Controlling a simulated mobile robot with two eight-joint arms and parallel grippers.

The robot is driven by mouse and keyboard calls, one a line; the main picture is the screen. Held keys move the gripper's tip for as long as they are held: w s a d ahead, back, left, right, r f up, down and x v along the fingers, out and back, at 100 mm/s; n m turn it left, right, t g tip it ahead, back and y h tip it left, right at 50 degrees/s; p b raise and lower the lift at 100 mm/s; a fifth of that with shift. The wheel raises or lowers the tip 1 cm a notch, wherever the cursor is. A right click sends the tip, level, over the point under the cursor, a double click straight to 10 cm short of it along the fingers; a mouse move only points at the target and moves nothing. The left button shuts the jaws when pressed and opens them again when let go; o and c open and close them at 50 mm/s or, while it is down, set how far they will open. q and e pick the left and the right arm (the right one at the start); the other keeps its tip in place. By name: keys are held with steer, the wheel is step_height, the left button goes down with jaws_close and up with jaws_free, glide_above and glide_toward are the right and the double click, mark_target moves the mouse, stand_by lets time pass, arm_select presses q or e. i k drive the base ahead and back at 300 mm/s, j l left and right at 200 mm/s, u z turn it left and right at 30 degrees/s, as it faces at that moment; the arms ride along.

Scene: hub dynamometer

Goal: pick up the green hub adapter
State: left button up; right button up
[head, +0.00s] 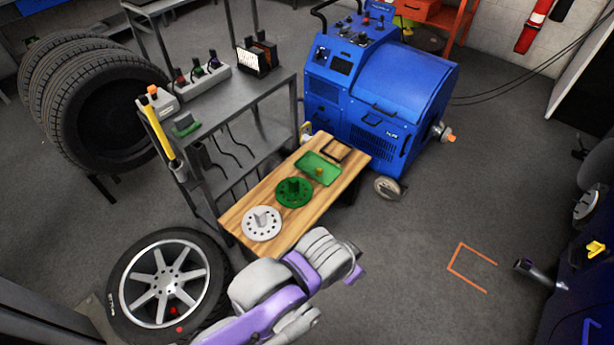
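The green hub adapter (293,192) is a dark green round flange with a raised centre. It lies on a wooden-topped bench (243,212), between a similar light grey adapter (262,223) and a green tray (318,169) with a small brass-coloured piece in it. My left arm, grey and purple, reaches in from the bottom and ends just in front of the bench, apart from the green adapter. I cannot make out any gripper fingers on it. My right gripper is out of the picture.
A blue dynamometer machine (379,97) stands behind the bench. A grey shelf cart (226,97) is to its left, with tyres (100,98) beyond. A wheel (168,284) lies at lower left. Part of a blue car is at the right edge.

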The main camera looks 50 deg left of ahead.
mark_target(293, 188)
steer(key=i+u, duration=0.35)
steer(key=i, duration=0.4)
steer(key=i+l+u, duration=0.2)
steer(key=i+u, duration=0.15)
steer(key=i, duration=0.35)
steer(key=i+j+z, duration=0.1)
steer(key=i, duration=0.5)
steer(key=i+j, duration=0.25)
steer(key=i, duration=0.3)
steer(key=z, duration=9.7)
